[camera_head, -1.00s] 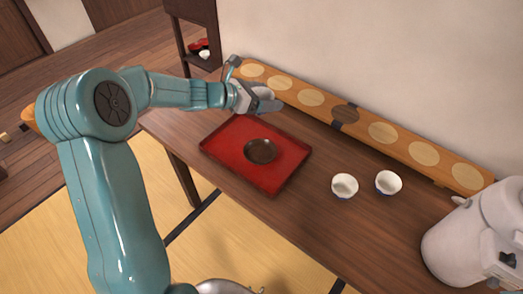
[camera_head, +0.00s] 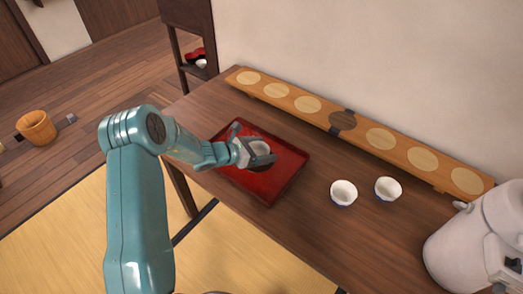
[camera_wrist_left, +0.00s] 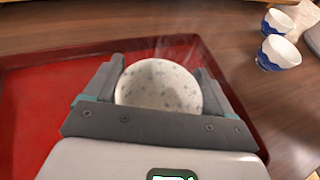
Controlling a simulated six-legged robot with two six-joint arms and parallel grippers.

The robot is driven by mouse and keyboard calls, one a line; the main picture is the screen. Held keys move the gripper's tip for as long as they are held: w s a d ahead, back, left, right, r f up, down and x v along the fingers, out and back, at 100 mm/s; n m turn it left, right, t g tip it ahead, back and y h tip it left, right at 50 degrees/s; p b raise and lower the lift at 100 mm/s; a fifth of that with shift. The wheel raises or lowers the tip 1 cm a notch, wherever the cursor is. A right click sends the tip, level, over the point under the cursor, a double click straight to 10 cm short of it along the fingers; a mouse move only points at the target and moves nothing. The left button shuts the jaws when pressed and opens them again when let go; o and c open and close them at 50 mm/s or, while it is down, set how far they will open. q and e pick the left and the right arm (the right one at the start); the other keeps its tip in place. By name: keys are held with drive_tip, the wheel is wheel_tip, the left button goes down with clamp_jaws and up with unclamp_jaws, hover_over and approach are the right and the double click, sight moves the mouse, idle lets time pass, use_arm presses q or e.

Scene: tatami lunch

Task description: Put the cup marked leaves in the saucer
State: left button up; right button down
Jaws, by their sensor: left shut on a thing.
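My left gripper (camera_head: 258,151) is shut on a white cup and holds it over the red tray (camera_head: 289,180). In the left wrist view the cup (camera_wrist_left: 160,86) sits between the two fingers and shows small grey-blue marks; I cannot tell whether these are leaves. The dark round saucer (camera_head: 258,167) lies on the tray, mostly hidden behind the gripper and cup. I cannot tell whether the cup touches it.
Two white cups with blue lower parts (camera_head: 343,193) (camera_head: 388,189) stand on the brown table (camera_head: 310,235) right of the tray. A long wooden board with pale discs (camera_head: 381,139) runs along the wall.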

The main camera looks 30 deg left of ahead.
use_arm(q)
drive_tip(key=shift+f, duration=0.2)
drive_tip(key=shift+f, duration=0.2)
drive_tip(key=o, duration=0.9)
drive_tip(key=shift+r, duration=0.15)
drive_tip(key=shift+s+a+r, duration=0.1)
drive_tip(key=shift+r, duration=0.05)
drive_tip(key=v, duration=1.1)
drive_tip(key=shift+s+a+r+b, duration=0.1)
drive_tip(key=shift+s+r+b, duration=0.1)
drive_tip(key=shift+s+b, duration=0.15)
